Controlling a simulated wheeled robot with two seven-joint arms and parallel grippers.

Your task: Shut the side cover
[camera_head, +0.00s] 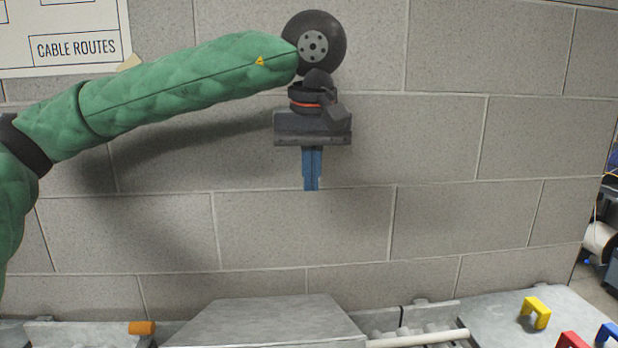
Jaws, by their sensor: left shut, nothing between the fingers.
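My left arm comes in from the left, and my left gripper (311,187) hangs straight down in front of the block wall. Its blue fingers are together with nothing between them. It is above the grey machine row at the bottom of the view and touches nothing there. A grey sloped housing (265,320) stands below the gripper, cut off by the bottom edge. I cannot tell which panel is the side cover or how far it stands open. My right gripper is not in view.
An orange block-like part (141,328) sits on the row at the left. A pale rod (418,339) lies right of the housing. Yellow (536,311), red (570,341) and blue (608,333) handles stand at the right. A cable routes sign (70,45) hangs on the wall.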

